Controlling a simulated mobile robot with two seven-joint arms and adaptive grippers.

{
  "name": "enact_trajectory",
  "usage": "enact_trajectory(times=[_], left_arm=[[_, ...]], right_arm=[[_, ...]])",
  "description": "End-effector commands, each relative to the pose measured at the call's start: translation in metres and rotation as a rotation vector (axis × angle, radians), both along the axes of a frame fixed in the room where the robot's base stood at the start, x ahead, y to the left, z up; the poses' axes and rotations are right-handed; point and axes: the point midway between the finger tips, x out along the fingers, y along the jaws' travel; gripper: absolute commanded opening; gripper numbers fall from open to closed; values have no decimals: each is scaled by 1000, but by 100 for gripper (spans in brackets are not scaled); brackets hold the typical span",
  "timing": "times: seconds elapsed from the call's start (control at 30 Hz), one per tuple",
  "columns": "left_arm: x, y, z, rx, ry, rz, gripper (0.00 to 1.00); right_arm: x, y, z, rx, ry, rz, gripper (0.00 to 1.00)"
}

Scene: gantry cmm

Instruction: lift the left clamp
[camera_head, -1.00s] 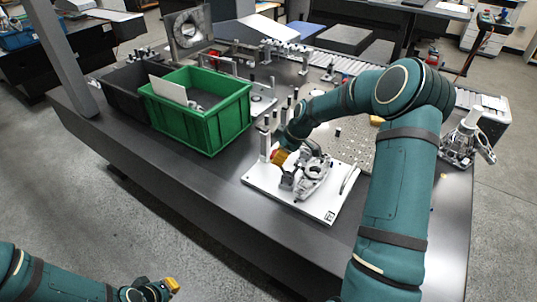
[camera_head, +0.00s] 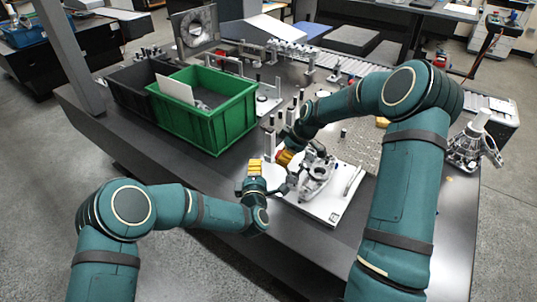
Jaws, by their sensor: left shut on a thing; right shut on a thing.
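The white fixture plate (camera_head: 322,214) lies near the table's front edge, with a grey metal casting (camera_head: 318,178) on it. The left clamp stands at the casting's left side and is mostly hidden by my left gripper (camera_head: 284,190). That gripper reaches in from the left, low at the plate's left edge, and is shut on what appears to be the clamp. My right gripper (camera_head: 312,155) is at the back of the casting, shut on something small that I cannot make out. Whether the clamp is clear of the plate cannot be told.
A green bin (camera_head: 208,128) and a dark bin (camera_head: 128,87) stand at the left, with a white sheet in the green one. Posts and a perforated plate (camera_head: 352,132) lie behind the fixture. A grey metal device (camera_head: 468,148) stands at the right edge. The table front is clear.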

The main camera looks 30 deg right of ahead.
Motion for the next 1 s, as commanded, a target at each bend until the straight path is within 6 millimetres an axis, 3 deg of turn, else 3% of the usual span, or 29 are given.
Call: enact_trajectory(times=[0.53, 0.7, 1.0], left_arm=[[66, -43, -2, 2, -1, 0, 0], [43, -59, -1, 4, 1, -3, 0], [33, -66, 0, 3, 1, -1, 0]], right_arm=[[-5, 1, -6, 6, 16, 2, 0], [-5, 1, -6, 5, 15, 2, 0], [-5, 1, -6, 6, 16, 3, 0]])
